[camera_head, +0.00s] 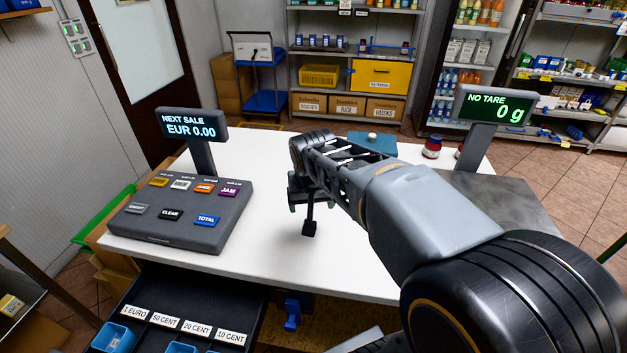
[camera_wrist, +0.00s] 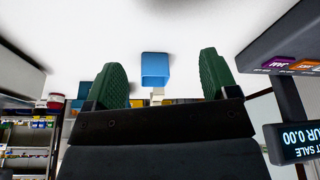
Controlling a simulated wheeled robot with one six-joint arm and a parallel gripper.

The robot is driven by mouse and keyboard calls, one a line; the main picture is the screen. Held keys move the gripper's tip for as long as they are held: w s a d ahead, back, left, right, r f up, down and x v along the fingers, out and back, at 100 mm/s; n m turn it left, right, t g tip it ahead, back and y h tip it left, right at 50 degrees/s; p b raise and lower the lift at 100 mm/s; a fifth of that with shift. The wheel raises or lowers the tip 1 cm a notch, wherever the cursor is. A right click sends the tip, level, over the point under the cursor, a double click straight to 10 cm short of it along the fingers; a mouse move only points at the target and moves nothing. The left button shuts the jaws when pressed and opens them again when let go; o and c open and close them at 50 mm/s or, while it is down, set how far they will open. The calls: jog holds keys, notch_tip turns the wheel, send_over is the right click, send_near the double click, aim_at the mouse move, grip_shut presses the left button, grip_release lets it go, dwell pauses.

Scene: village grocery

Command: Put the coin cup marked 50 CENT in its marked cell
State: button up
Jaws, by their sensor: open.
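My gripper (camera_head: 306,196) is above the white counter in the head view, partly behind my arm. In the wrist view its green-padded fingers (camera_wrist: 161,75) stand apart with nothing held between them. A blue cup (camera_wrist: 155,66) shows beyond the fingers, centred in the gap against the white surface. No marking on it can be read, and I cannot make it out in the head view. The open cash drawer (camera_head: 183,300) has labels 1 EURO, 50 CENT (camera_head: 165,319), 20 CENT and 10 CENT. Blue cups stand below the labels, one at the left (camera_head: 113,337) and one cut off by the frame edge (camera_head: 180,348).
The till keypad (camera_head: 180,213) and its display (camera_head: 191,124) stand on the counter's left. The scale display (camera_head: 495,107) stands at the right, with a red jar (camera_head: 432,147) near it. A teal pad (camera_head: 372,143) lies behind my arm. The front middle counter is clear.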

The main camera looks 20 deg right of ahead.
jog(key=shift+o, duration=1.1)
jog(key=w+d+r+m+h+p, duration=0.1)
jog(key=w+d+r+m, duration=0.2)
jog(key=w, duration=0.6)
jog(key=shift+w+d+r, duration=0.25)
jog(key=shift+w+d, duration=0.1)
jog(key=shift+d, duration=0.7)
jog(key=shift+m, duration=0.3)
jog(key=x, duration=0.7)
jog(key=shift+w+d, duration=0.35)
jog(key=shift+w, duration=0.15)
jog(key=shift+x, duration=3.05)
jog(key=c, duration=1.1)
jog(key=shift+o, duration=0.2)
jog(key=shift+r, duration=0.1)
